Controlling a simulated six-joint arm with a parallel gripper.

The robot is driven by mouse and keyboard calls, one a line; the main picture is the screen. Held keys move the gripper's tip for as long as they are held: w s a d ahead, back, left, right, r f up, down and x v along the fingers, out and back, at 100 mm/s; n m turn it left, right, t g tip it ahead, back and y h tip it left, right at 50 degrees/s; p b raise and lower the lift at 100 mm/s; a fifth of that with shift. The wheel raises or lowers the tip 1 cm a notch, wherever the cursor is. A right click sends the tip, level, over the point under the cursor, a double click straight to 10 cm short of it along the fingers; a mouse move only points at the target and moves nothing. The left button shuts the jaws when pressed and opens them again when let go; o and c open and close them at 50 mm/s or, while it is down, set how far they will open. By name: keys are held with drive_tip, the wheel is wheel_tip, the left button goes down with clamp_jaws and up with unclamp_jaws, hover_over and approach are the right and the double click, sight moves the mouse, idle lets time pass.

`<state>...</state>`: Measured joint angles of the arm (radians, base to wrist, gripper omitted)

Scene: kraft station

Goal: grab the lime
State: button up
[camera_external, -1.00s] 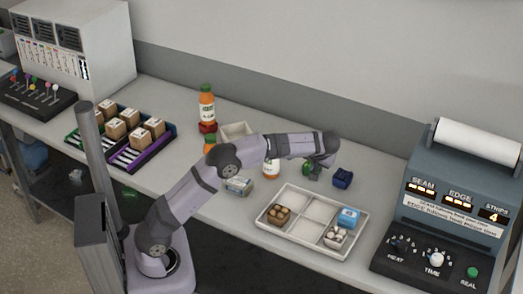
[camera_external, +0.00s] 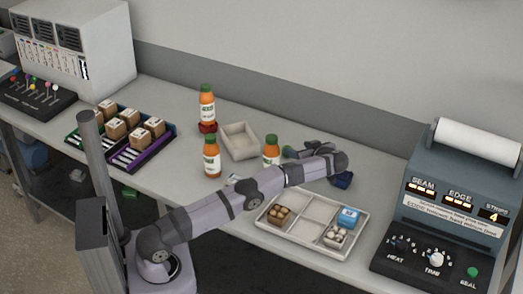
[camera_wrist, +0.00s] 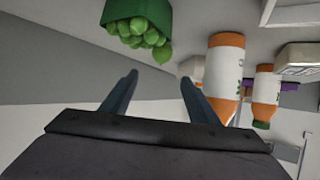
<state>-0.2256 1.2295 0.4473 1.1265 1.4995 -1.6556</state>
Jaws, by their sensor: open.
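Several limes (camera_wrist: 140,30) sit in a green container (camera_wrist: 180,18) at the top of the wrist view, which shows the scene upside down. One lime (camera_wrist: 162,53) stands out at the edge of the bunch. My gripper (camera_wrist: 160,85) is open, with nothing between its two fingers, and the limes show beyond the fingertips, apart from them. In the external view my gripper (camera_external: 290,152) is turned toward the left, near an orange bottle (camera_external: 271,151). I cannot make out the limes in the external view; my arm may hide them.
A white divided tray (camera_external: 310,208) with small goods lies in front of my arm. The sealing machine (camera_external: 450,205) is at right.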

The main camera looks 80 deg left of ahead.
drive_tip(key=shift+f, duration=1.45)
drive_tip(key=shift+p+x, duration=0.4)
drive_tip(key=shift+x, duration=0.65)
drive_tip(key=shift+s+a+f+p, duration=0.1)
drive_tip(key=shift+s+a+p, duration=0.05)
drive_tip(key=shift+a+p, duration=0.4)
drive_tip(key=shift+p+x, duration=0.7)
drive_tip(key=shift+x, duration=1.35)
drive_tip(key=shift+c, duration=0.6)
drive_tip(key=c, duration=1)
